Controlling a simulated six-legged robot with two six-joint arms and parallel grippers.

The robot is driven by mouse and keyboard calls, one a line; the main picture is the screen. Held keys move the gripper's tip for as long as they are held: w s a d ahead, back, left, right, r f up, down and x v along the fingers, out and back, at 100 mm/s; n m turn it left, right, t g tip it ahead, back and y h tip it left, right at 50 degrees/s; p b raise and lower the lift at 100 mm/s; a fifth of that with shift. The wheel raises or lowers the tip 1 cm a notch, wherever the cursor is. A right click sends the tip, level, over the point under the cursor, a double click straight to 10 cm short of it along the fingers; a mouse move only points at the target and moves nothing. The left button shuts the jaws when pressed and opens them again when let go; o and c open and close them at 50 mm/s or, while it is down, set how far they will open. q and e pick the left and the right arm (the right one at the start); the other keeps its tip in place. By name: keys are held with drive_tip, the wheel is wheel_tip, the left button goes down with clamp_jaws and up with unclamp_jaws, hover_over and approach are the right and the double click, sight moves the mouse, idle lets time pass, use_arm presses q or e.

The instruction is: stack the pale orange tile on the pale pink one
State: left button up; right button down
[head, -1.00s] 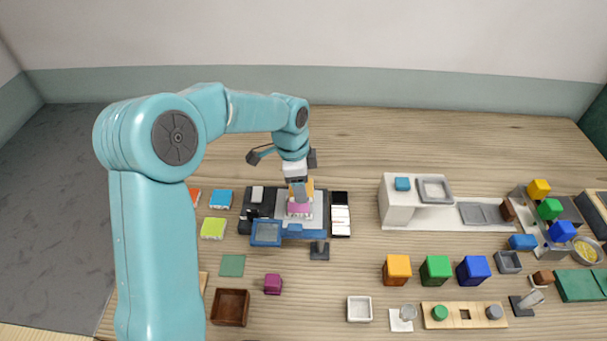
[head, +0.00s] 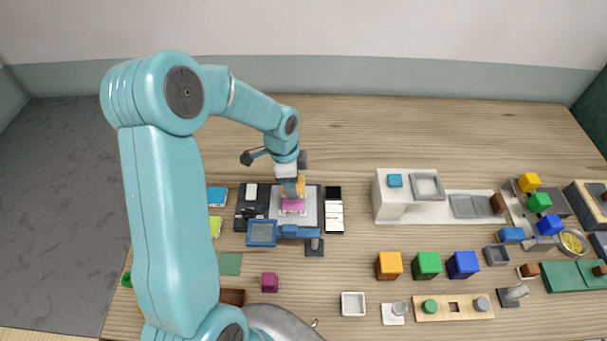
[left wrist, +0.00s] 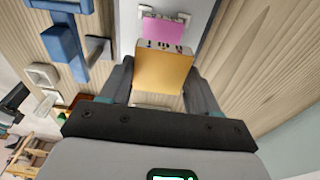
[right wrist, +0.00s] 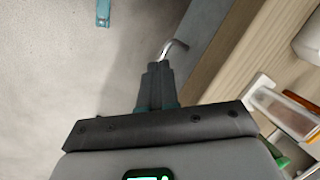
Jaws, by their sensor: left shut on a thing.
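My left gripper (head: 291,187) points down over the grey plate of a dark device. It is shut on the pale orange tile (left wrist: 165,72), which shows between its fingers in the left wrist view. The orange tile (head: 301,185) is partly hidden by the gripper in the head view. The pale pink tile (left wrist: 162,33) lies just beyond the orange one, and in the head view it (head: 292,205) is right below the gripper. I cannot tell whether the tiles touch. My right gripper (right wrist: 158,85) has its fingers together, away from the tiles; the head view does not show it.
A blue framed part (head: 262,232) stands at the device's front edge. A black and white strip (head: 334,211) lies to its right. Orange, green and blue blocks (head: 427,265) stand front right. A bent metal piece (right wrist: 173,47) is just beyond my right fingertips. The back of the table is clear.

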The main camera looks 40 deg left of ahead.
use_arm(q)
drive_tip(key=shift+s+a+f, duration=0.1)
drive_tip(key=shift+s+f, duration=0.05)
drive_tip(key=shift+s, duration=0.1)
drive_tip(key=shift+f+b, duration=0.6)
wheel_tip(320, 180, down, 3)
drive_tip(key=b, duration=0.2)
drive_tip(key=shift+f+b, duration=0.1)
drive_tip(key=shift+b, duration=0.2)
drive_tip(key=shift+w+f+b, duration=0.2)
drive_tip(key=shift+f+b, duration=0.1)
drive_tip(key=shift+f, duration=0.15)
drive_tip(key=shift+s+r, duration=0.1)
drive_tip(key=o, duration=1.2)
drive_tip(key=shift+o, duration=0.2)
